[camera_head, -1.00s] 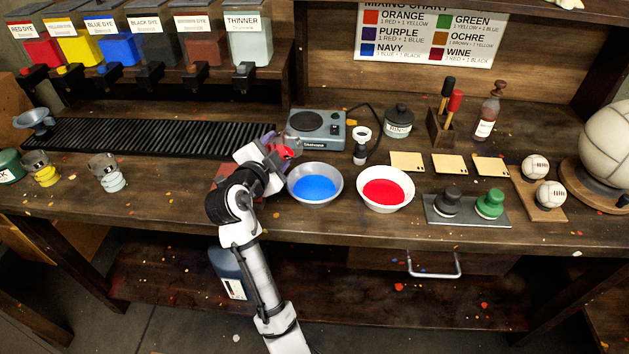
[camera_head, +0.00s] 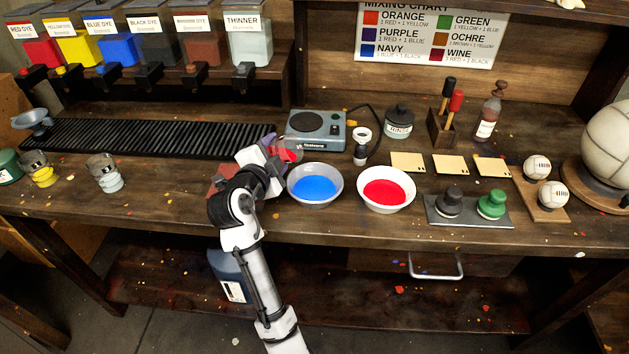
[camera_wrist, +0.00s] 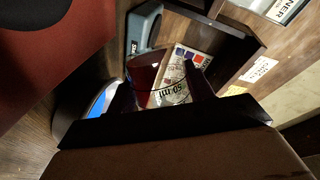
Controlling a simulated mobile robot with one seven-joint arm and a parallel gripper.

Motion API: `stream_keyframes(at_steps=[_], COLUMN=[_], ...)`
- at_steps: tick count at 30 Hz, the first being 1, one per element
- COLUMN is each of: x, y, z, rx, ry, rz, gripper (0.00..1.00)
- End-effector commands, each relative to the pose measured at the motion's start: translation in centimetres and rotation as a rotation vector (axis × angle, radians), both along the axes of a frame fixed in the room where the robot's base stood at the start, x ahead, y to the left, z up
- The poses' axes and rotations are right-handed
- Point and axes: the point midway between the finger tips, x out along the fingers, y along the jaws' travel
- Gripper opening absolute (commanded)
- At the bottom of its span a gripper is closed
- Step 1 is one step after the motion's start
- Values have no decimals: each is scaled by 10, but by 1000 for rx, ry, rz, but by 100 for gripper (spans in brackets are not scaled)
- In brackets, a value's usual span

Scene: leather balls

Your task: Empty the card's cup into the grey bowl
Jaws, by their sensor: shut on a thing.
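My gripper (camera_head: 278,152) is shut on a cup of red dye (camera_head: 289,155), just beyond the upper left rim of the grey bowl (camera_head: 294,190). In the wrist view the clear cup (camera_wrist: 178,84), marked 50 ml, sits between my fingers (camera_wrist: 160,90) with dark red inside. The cup looks tilted; its mouth and any stream are not clear. The grey bowl holds blue liquid (camera_head: 315,187); its edge also shows in the wrist view (camera_wrist: 70,108). Part of the cup is hidden by my gripper in the head view.
A white bowl (camera_head: 386,205) of red liquid stands right of the grey bowl. A scale-like grey device (camera_head: 317,128) is behind. Yellow (camera_head: 40,170) and pale (camera_head: 105,173) cups stand at left. A mixing chart (camera_head: 430,35) hangs behind.

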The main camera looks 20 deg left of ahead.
Motion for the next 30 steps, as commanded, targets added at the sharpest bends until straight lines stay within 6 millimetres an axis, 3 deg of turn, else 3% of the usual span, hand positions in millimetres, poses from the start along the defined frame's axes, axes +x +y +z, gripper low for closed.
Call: stream_keyframes(at_steps=[30], x=[0], y=[-1], z=[2], rx=[131], ry=[1], rz=[1], gripper=[28])
